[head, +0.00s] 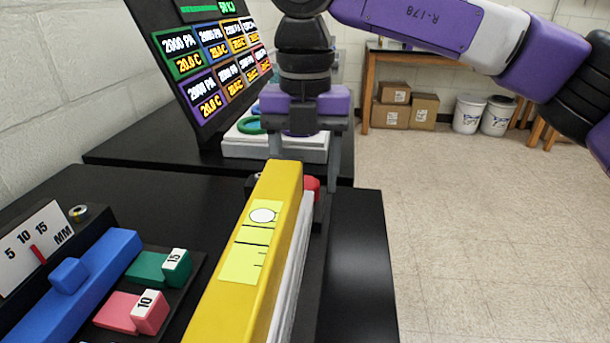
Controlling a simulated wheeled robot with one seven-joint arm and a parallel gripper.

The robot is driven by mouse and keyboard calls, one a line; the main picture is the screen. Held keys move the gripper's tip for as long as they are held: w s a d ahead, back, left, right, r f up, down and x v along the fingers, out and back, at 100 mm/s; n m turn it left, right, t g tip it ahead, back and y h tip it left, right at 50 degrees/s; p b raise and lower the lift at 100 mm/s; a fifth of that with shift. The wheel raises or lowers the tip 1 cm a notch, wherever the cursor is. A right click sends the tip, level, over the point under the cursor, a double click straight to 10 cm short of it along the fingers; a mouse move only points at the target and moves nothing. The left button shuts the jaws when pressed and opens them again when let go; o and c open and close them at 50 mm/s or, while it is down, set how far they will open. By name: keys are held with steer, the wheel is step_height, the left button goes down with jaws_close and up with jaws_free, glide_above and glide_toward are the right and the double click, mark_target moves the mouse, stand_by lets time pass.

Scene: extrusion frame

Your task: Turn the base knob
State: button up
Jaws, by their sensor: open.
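My gripper (304,165) points down at the far end of a yellow bar (262,225). Its two fingers are apart, one to the left and one to the right. A red knob-like part (312,187) shows between the fingers, just right of the bar's far end; I take it for the base knob. The bar hides much of it and the lower left finger. I cannot tell whether either finger touches the red part.
A blue slider (85,280) with a millimetre scale (32,245), a green block (160,267) and a pink block (132,311) lie at left on the black table (365,270). A tilted display board (200,60) stands behind. Open floor lies to the right.

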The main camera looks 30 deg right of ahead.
jaws_close()
stand_by(0.3)
